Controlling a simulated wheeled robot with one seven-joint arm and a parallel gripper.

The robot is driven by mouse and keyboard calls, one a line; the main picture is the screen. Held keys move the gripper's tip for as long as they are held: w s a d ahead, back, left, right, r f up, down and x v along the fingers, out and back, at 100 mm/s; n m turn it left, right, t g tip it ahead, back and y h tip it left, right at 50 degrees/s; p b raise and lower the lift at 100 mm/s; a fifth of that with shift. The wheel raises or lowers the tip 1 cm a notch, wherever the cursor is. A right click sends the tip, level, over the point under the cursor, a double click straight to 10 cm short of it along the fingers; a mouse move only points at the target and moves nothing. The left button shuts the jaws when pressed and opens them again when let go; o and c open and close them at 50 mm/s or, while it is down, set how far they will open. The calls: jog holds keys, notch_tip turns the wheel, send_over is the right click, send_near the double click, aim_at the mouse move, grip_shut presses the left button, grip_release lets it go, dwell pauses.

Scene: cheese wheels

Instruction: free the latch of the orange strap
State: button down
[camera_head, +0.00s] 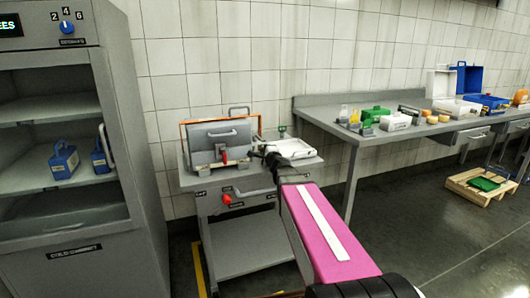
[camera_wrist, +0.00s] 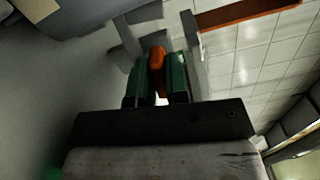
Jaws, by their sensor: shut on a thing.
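The orange strap (camera_head: 187,123) runs around a grey box with a handle (camera_head: 210,135) on top of the cart. In the wrist view a broad orange-brown band (camera_wrist: 245,13) shows at the top right. My gripper (camera_wrist: 160,82) has green fingers. They are shut on a small upright orange piece, which looks like the strap's latch (camera_wrist: 157,58), beside grey metal parts. In the head view my gripper (camera_head: 262,151) is at the right side of the box, with the fingertips and latch too small to make out.
The grey cart (camera_head: 240,205) has a red knob (camera_head: 226,198) on its front. A white tray (camera_head: 292,148) lies right of the box. A grey cabinet (camera_head: 60,190) stands at left. A long bench (camera_head: 345,128) with several items stands at right. Floor between them is open.

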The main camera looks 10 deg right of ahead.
jog(key=shift+n, duration=0.8)
jog(key=c, duration=1.1)
grip_release()
jog(key=s, duration=0.3)
jog(key=s+d, duration=0.1)
jog(key=s, duration=0.3)
jog(key=s+d, duration=0.1)
jog(key=s, duration=0.2)
jog(key=shift+s, duration=0.3)
